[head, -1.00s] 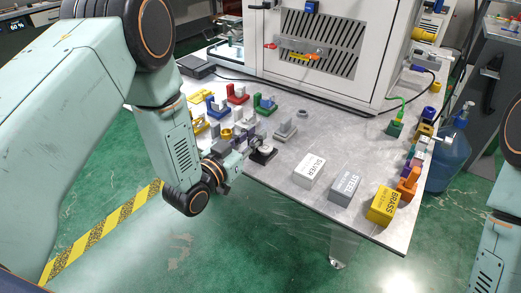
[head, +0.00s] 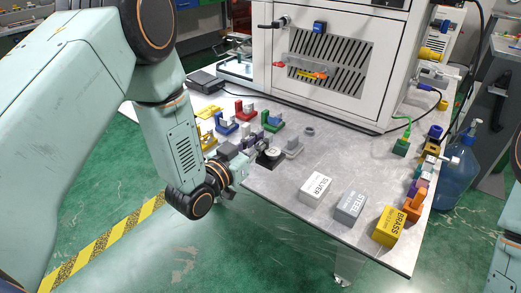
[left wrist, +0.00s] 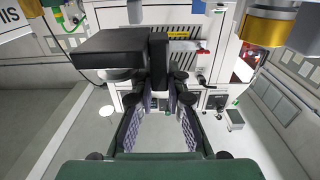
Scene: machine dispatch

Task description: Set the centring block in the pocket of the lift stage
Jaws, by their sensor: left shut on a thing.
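A black base with a pale round top (head: 271,154), perhaps the lift stage, is just right of the fingertips. I cannot tell whether the held block touches it, and no pocket can be made out. My right gripper is out of view.
Blocks marked SILVER (head: 316,188), STEEL (head: 349,207) and BRASS (head: 388,226) stand along the table's front edge. Several coloured fixtures, including a red one (head: 245,112), stand behind my gripper. A white machine (head: 335,65) fills the back. The table's middle right is clear.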

